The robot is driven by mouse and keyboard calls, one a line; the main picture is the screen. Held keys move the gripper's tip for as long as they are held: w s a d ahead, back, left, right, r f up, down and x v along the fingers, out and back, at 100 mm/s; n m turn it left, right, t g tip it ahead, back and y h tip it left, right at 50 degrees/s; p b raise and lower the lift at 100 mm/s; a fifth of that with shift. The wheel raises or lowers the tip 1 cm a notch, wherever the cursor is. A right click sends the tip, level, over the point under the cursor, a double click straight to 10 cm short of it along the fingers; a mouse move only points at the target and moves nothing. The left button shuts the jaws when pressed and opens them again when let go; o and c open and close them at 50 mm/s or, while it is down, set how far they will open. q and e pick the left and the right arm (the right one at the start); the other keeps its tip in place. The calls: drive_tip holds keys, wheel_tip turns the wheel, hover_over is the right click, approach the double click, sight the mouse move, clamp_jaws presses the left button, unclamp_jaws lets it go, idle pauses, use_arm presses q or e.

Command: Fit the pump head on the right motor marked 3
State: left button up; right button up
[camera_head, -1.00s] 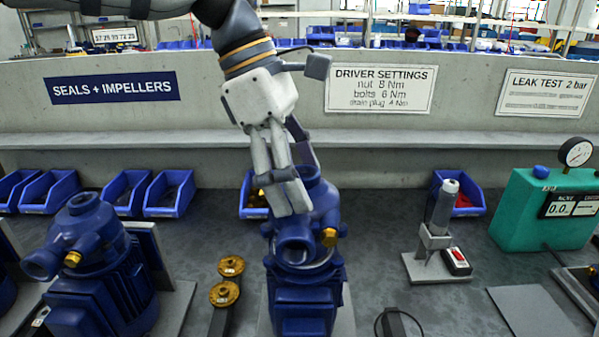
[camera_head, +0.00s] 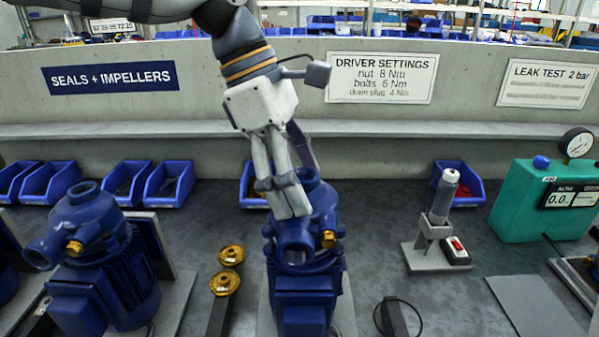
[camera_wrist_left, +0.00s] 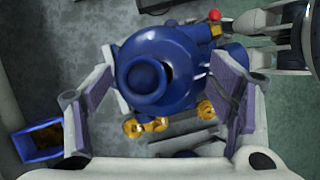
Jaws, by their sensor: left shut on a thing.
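A blue pump head (camera_head: 323,204) with a round port facing forward and a brass plug on its side sits at or just above a blue finned motor (camera_head: 305,302) in the middle of the bench. My left gripper (camera_head: 288,202) reaches down from above and is shut on this pump head. In the left wrist view the pump head (camera_wrist_left: 158,75) lies between both fingers, its round opening towards the camera. The seam between pump head and motor is too small to judge. No number is readable on the motor.
Another blue pump and motor (camera_head: 95,265) stands at left. Two brass discs (camera_head: 228,270) lie between the motors. A driver in a stand (camera_head: 440,200) and a green leak tester (camera_head: 545,200) stand at right. Blue bins (camera_head: 170,183) line the back.

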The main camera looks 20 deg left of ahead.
use_arm(q)
drive_tip(key=shift+f, duration=1.15)
drive_tip(key=o, duration=1.7)
drive_tip(key=shift+r, duration=4.5)
